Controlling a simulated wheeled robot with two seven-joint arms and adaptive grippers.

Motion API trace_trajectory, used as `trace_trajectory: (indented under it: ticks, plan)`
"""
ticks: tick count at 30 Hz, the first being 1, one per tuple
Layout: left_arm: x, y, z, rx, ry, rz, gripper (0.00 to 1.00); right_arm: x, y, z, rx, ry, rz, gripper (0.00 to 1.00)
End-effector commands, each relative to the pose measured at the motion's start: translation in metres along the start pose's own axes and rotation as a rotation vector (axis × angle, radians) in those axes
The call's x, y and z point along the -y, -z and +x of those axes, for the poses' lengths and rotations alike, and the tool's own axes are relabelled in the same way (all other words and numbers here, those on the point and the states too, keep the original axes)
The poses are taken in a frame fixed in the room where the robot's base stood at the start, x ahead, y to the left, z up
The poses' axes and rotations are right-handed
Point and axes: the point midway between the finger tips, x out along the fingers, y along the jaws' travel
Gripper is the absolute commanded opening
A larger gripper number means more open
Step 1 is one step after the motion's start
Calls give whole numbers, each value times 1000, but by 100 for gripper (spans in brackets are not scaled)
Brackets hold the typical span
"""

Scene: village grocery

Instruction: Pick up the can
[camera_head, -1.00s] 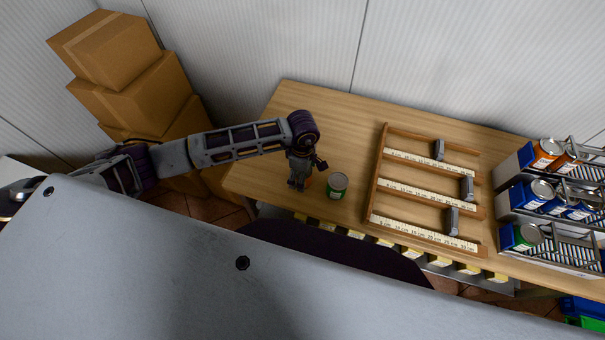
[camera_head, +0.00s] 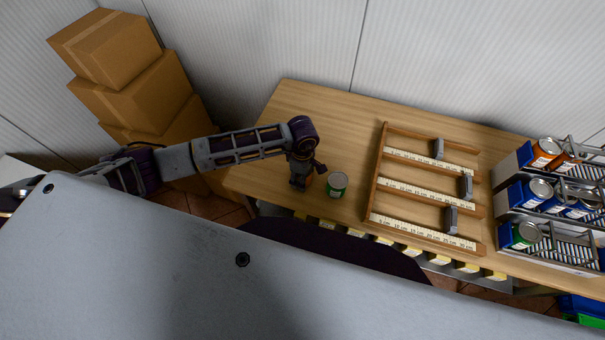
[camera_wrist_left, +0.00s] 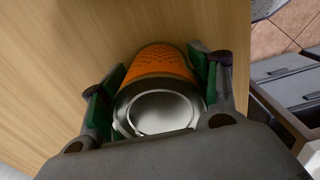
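An orange can (camera_wrist_left: 162,64) with a silver lid stands upright on the wooden table (camera_head: 290,115). My left gripper (camera_head: 300,182) points down over it from the left. In the left wrist view the green finger pads of my left gripper (camera_wrist_left: 158,90) lie against both sides of the can, with no clear gap. In the head view the gripper hides most of the orange can, and only a sliver of orange (camera_head: 309,179) shows. A green can (camera_head: 337,187) with a silver lid stands just to the right, apart from the gripper. My right gripper is not in view.
A wooden rack (camera_head: 377,170) with ruler strips and grey blocks lies right of the green can. Stepped wire shelves (camera_head: 575,245) with orange, blue and green cans stand at the far right. Cardboard boxes (camera_head: 125,75) are stacked left of the table. The table behind the gripper is clear.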

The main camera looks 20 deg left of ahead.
Motion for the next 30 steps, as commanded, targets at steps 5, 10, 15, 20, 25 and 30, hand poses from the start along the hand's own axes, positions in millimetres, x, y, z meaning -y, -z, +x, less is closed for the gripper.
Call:
trace_trajectory:
  ticks: [5, 10, 15, 20, 25, 30]
  plan:
    - [0, 0, 0, 0, 0, 0, 30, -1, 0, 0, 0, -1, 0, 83]
    - [0, 0, 0, 0, -1, 0, 29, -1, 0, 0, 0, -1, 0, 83]
    - [-1, 0, -2, 0, -2, 0, 29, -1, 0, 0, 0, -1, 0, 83]
    - [-1, 0, -10, 1, -3, -1, 29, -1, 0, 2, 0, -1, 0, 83]
    - [-2, 0, -29, 0, -5, 1, 29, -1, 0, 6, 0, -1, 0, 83]
    - [-1, 0, -54, 0, -5, 0, 29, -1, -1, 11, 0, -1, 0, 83]
